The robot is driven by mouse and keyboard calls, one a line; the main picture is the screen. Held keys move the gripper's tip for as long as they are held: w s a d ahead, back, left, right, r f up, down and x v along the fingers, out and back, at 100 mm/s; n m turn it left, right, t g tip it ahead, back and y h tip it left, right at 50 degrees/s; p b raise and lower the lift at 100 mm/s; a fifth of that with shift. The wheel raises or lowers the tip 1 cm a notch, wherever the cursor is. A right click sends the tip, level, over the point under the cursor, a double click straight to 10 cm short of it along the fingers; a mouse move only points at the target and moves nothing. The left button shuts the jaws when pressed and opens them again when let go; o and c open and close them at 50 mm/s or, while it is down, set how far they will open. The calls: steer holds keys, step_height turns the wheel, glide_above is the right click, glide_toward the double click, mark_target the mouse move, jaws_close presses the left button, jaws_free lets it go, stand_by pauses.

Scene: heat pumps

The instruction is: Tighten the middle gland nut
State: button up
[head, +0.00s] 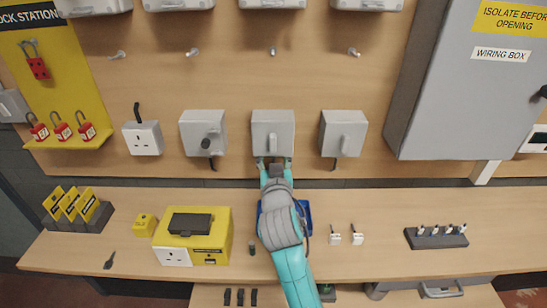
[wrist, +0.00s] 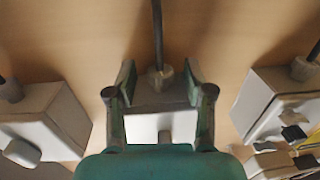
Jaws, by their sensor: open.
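The middle grey box (head: 273,130) is mounted on the wooden board; it also shows in the wrist view (wrist: 155,127). Its gland nut (wrist: 161,82) is a small grey-brown fitting at the box's edge, with a dark cable (wrist: 157,35) running out of it. My gripper (head: 274,163) is just below the middle box in the head view. In the wrist view my gripper (wrist: 159,76) is open, with one green finger on each side of the nut. Gaps show between the fingers and the nut. The nut is hidden by my gripper in the head view.
Similar grey boxes stand at left (head: 203,130) and right (head: 343,132), with clear board between. A large grey wiring box (head: 455,85) juts out at right. The bench below holds a blue tray (head: 304,213), a yellow unit (head: 215,225) and small parts.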

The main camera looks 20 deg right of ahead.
jaws_close()
steer(key=shift+d+n+y, duration=0.1)
steer(key=shift+n+y, duration=0.6)
steer(key=shift+y, duration=0.4)
steer(key=shift+t, duration=0.3)
jaws_free()
